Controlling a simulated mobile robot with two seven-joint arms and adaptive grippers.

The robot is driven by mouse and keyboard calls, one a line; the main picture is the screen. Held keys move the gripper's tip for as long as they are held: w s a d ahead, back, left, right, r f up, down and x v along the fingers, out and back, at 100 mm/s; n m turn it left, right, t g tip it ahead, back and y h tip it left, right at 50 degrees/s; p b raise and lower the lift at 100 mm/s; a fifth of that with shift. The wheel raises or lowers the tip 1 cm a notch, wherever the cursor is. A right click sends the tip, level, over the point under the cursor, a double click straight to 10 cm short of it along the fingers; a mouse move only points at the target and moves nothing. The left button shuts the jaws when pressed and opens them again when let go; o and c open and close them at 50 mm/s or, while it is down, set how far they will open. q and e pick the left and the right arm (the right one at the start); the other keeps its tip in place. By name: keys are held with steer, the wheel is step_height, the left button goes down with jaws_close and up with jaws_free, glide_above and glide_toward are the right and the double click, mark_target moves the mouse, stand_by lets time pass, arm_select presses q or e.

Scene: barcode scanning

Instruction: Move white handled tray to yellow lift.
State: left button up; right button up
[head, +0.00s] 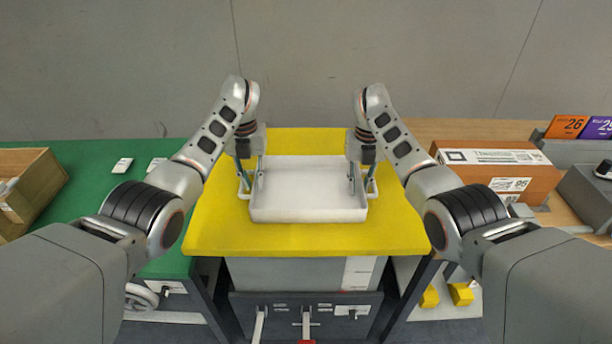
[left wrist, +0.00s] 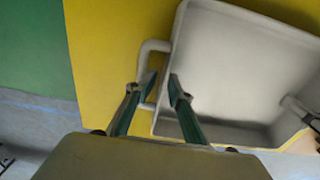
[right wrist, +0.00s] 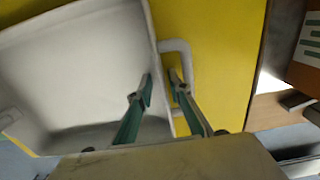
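The white handled tray (head: 308,205) sits level on the yellow lift top (head: 308,241). It is empty, with a loop handle on each side. My left gripper (head: 245,184) is at the tray's left side. In the left wrist view its fingers (left wrist: 165,84) straddle the side wall by the left handle (left wrist: 146,60), parted with a small gap. My right gripper (head: 362,186) is at the right side. In the right wrist view its fingers (right wrist: 160,80) stand either side of the wall by the right handle (right wrist: 185,60), also slightly parted. Any contact is hard to tell.
A green table (head: 110,160) with small white items and a wooden box (head: 35,190) is on the left. On the right, a wooden table holds an orange-brown carton (head: 495,175) and a grey holder with numbered cards (head: 567,127). Yellow surface is free around the tray.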

steer(key=shift+r, duration=0.6)
arm_select(q)
step_height(320, 180, up, 8)
arm_select(e)
step_height(320, 180, up, 11)
arm_select(q)
steer(key=shift+f, duration=0.1)
arm_select(e)
steer(key=shift+f, duration=0.1)
stand_by(0.4)
